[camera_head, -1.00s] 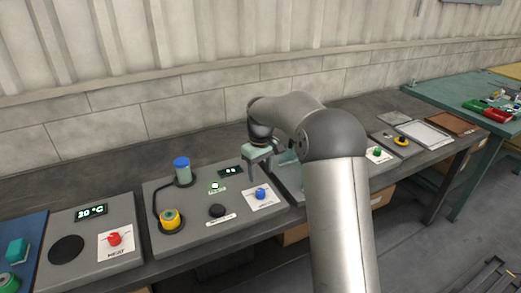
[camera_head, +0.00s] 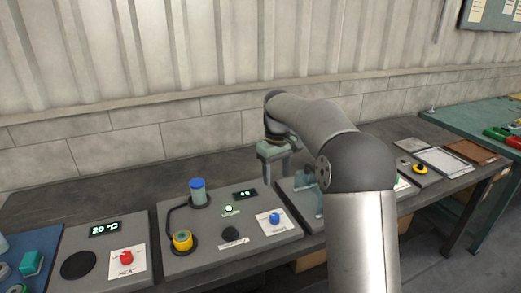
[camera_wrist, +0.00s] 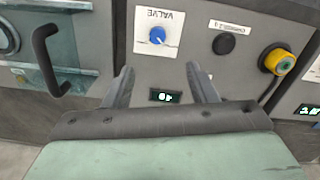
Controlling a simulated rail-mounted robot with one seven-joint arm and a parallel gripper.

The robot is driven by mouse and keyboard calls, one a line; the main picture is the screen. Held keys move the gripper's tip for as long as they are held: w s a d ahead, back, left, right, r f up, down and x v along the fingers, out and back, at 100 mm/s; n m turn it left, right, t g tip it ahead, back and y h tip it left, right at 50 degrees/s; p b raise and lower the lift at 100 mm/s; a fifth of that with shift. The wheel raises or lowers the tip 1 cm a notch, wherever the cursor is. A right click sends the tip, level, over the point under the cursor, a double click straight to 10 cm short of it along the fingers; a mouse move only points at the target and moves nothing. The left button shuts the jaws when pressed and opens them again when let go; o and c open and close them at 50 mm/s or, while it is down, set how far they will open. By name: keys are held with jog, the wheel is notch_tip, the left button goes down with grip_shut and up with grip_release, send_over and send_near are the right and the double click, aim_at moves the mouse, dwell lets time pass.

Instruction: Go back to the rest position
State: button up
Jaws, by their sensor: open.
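My gripper (camera_head: 274,167) is open and empty. It hangs above the back of the grey panel (camera_head: 190,262) that carries a blue valve knob (camera_head: 275,217). In the wrist view the two fingers of my gripper (camera_wrist: 161,88) stand apart, with a small lit display (camera_wrist: 165,96) of the panel visible between them. The blue valve knob (camera_wrist: 157,36) lies beyond the fingertips, on its white label. My gripper is apart from the knob.
A blue-capped cylinder (camera_head: 197,192) and a yellow plug (camera_head: 182,240) stand on the same panel. A heat panel with a red knob (camera_head: 126,257) is to the left. A handle (camera_wrist: 45,60) shows in the wrist view. The wall (camera_head: 150,145) runs behind the bench.

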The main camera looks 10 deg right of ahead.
jog(key=s+f+m, duration=0.2)
jog(key=s+f, duration=0.1)
jog(key=s, duration=1.5)
jog(key=s+f+m, duration=0.3)
jog(key=s+f, duration=0.1)
jog(key=s, duration=1.5)
jog(key=shift+a+f, duration=0.2)
jog(key=shift+a, duration=0.2)
